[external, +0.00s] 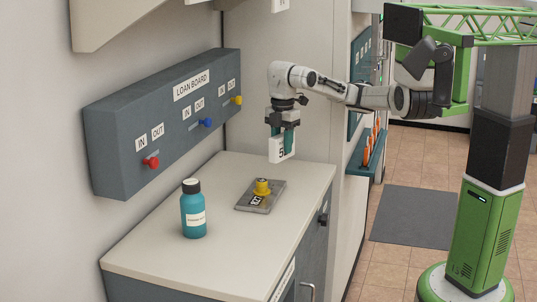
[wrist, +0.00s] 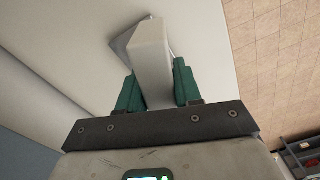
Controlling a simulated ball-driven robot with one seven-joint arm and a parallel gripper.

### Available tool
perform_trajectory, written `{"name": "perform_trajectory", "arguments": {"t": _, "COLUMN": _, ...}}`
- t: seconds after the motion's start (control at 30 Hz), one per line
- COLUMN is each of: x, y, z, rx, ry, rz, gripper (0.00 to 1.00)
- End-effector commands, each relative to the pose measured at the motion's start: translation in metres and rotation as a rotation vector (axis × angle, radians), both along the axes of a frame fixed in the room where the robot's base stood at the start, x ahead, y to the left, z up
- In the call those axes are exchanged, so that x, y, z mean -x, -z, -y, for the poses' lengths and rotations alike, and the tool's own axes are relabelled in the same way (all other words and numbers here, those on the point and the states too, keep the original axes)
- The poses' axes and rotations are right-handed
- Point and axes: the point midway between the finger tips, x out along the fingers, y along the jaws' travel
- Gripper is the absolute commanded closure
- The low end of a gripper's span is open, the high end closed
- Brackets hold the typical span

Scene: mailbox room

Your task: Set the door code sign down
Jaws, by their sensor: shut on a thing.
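The door code sign (external: 281,149) is a small white plate with dark characters, partly covered by my fingers. My gripper (external: 284,138) is shut on it and holds it upright in the air over the far part of the counter. In the wrist view the sign (wrist: 152,60) shows edge-on as a pale block between the teal fingers of my gripper (wrist: 156,88). The counter top (external: 150,255) is cream and lies below the sign.
The grey loan board (external: 165,115) with coloured knobs is on the wall at left. The counter's front left is clear.

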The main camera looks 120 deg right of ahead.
Motion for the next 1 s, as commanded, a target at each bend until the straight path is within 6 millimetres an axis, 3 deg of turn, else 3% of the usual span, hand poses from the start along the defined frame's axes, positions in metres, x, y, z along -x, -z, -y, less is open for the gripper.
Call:
{"name": "perform_trajectory", "arguments": {"t": 0.03, "x": -0.016, "y": 0.003, "z": -0.009, "rx": -0.002, "ry": 0.014, "rz": -0.003, "gripper": 0.98}}
{"name": "perform_trajectory", "arguments": {"t": 0.27, "x": -0.079, "y": 0.014, "z": -0.05, "rx": -0.007, "ry": 0.127, "rz": -0.009, "gripper": 0.98}}
{"name": "perform_trajectory", "arguments": {"t": 0.6, "x": -0.165, "y": 0.033, "z": -0.147, "rx": 0.002, "ry": 0.258, "rz": -0.021, "gripper": 0.98}}
{"name": "perform_trajectory", "arguments": {"t": 0.77, "x": -0.187, "y": 0.036, "z": -0.197, "rx": 0.007, "ry": 0.178, "rz": -0.022, "gripper": 0.98}}
{"name": "perform_trajectory", "arguments": {"t": 0.87, "x": -0.193, "y": 0.032, "z": -0.231, "rx": 0.011, "ry": -0.003, "rz": -0.019, "gripper": 0.98}}
{"name": "perform_trajectory", "arguments": {"t": 1.0, "x": -0.191, "y": 0.023, "z": -0.255, "rx": 0.012, "ry": -0.286, "rz": -0.014, "gripper": 0.98}}
